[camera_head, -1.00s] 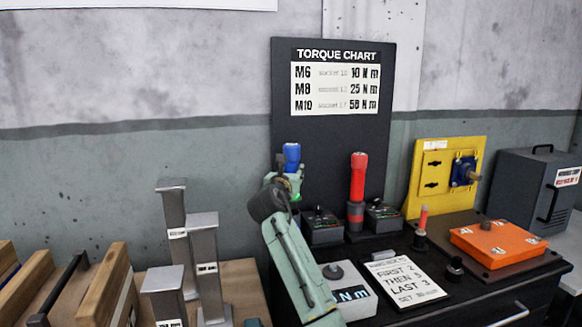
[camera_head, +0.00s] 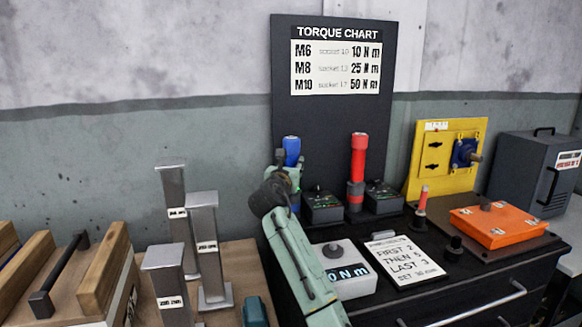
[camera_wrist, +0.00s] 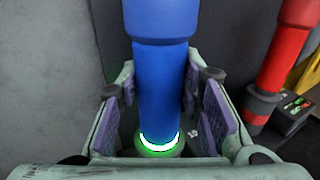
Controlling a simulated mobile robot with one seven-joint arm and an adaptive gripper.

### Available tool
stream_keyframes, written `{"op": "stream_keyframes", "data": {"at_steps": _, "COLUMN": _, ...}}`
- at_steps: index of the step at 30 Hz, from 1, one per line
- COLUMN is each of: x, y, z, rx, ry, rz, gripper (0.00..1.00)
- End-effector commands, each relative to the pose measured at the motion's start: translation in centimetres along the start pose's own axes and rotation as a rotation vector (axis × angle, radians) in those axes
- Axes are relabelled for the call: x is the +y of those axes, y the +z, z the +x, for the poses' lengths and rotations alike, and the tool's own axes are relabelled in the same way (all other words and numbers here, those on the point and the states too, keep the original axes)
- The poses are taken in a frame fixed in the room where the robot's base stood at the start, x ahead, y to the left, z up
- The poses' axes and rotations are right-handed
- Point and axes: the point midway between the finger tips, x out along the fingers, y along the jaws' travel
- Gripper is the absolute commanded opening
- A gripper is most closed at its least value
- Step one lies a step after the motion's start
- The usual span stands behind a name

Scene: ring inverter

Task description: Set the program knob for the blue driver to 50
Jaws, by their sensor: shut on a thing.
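My gripper (camera_head: 287,177) is shut on the blue driver (camera_head: 291,150), which stands upright left of the torque chart board's middle. In the wrist view the blue driver (camera_wrist: 160,85) is between the purple pads of my gripper (camera_wrist: 160,110), with a glowing green ring low on it. The red driver (camera_head: 358,160) stands beside a similar box (camera_head: 383,198). I cannot read either box's knob setting.
The torque chart (camera_head: 336,68) lists M6 10, M8 25 and M10 50 N m. A grey display box (camera_head: 345,270) shows "0 N m", partly behind my arm. A note card (camera_head: 400,262), orange box (camera_head: 498,225) and yellow panel (camera_head: 440,150) are to the right. Metal posts (camera_head: 207,240) stand left.

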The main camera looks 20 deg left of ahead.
Motion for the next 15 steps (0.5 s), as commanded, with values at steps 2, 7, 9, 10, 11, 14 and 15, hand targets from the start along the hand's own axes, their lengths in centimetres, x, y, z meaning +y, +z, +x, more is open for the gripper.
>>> {"op": "stream_keyframes", "data": {"at_steps": 2, "x": 0.01, "y": 0.37, "z": -0.07, "rx": -0.007, "ry": 0.001, "rz": 0.000, "gripper": 0.00}}
{"op": "stream_keyframes", "data": {"at_steps": 7, "x": -0.02, "y": 0.21, "z": -0.06, "rx": -0.007, "ry": 0.001, "rz": 0.000, "gripper": 0.00}}
{"op": "stream_keyframes", "data": {"at_steps": 9, "x": -0.03, "y": 0.13, "z": -0.05, "rx": -0.007, "ry": 0.000, "rz": 0.000, "gripper": 0.00}}
{"op": "stream_keyframes", "data": {"at_steps": 10, "x": -0.03, "y": 0.10, "z": -0.05, "rx": -0.007, "ry": 0.000, "rz": 0.001, "gripper": 0.00}}
{"op": "stream_keyframes", "data": {"at_steps": 11, "x": -0.03, "y": 0.06, "z": -0.05, "rx": -0.006, "ry": 0.000, "rz": 0.000, "gripper": 0.00}}
{"op": "stream_keyframes", "data": {"at_steps": 14, "x": -0.03, "y": -0.07, "z": -0.04, "rx": -0.006, "ry": 0.000, "rz": 0.000, "gripper": 0.00}}
{"op": "stream_keyframes", "data": {"at_steps": 15, "x": -0.04, "y": -0.13, "z": -0.04, "rx": -0.006, "ry": 0.000, "rz": 0.000, "gripper": 0.00}}
